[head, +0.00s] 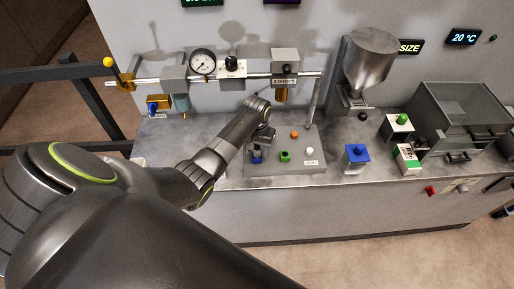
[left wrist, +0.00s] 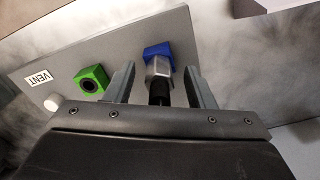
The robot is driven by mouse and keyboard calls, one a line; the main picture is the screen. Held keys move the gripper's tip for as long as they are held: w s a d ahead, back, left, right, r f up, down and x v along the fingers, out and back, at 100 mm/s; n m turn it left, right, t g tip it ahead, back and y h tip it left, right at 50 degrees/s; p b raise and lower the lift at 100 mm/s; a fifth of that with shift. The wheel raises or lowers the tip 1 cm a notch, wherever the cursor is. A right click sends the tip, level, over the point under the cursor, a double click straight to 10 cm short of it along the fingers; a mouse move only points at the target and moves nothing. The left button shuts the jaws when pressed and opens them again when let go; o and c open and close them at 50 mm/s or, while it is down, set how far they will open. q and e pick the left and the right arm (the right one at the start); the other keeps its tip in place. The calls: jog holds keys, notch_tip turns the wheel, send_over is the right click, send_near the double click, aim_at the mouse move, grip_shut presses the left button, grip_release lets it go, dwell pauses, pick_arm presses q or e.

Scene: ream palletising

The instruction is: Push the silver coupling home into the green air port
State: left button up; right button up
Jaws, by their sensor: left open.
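The silver coupling (left wrist: 158,68) sits at the blue port (left wrist: 157,50), with its black rear end towards my gripper; how deep it sits I cannot tell. The blue port also shows in the head view (head: 257,159), partly under my gripper. The green air port (left wrist: 91,79) is a green block with a dark hole, apart from the coupling; it also shows in the head view (head: 285,156) just right of the blue one. My left gripper (left wrist: 160,84) is open, its fingers on either side of the coupling with gaps. It hangs over the panel in the head view (head: 264,138). My right gripper is out of view.
The grey panel (head: 268,170) also carries an orange knob (head: 294,134) and a white knob (head: 310,151) by a VENT label (left wrist: 36,78). A blue-topped box (head: 357,155) stands to the right. A rail with a gauge (head: 203,64) runs behind.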

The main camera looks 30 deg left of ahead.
pick_arm(q)
grip_shut()
dwell(0.5)
jog(key=shift+r, duration=0.1)
jog(key=shift+r+p, duration=1.6)
jog(key=shift+p, duration=0.55)
jog(key=shift+r, duration=2)
jog(key=shift+d, duration=0.1)
